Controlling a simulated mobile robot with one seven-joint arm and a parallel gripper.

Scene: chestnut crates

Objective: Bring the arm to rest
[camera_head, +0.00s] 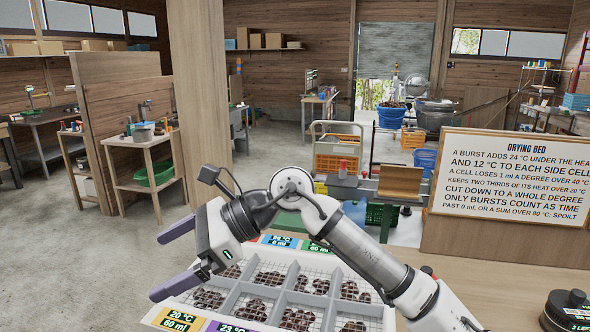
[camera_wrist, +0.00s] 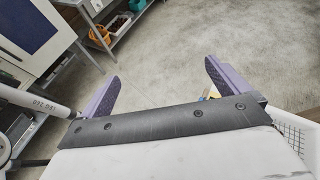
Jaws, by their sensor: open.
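My gripper (camera_head: 157,268) is in the head view, held over the left edge of the tray and pointing left. Its two purple fingers are spread wide, with nothing between them. My white and grey arm reaches in from the lower right and is bent at a dark joint above the tray. The arm and gripper hide part of the tray (camera_head: 388,318).
The tray has several mesh-bottomed cells holding dark chestnuts, with coloured temperature labels along its edges. A "Drying bed" sign (camera_head: 515,185) stands at the right. A black knob-topped device (camera_head: 568,312) is at lower right. Open floor (camera_head: 80,240) lies left of the gripper.

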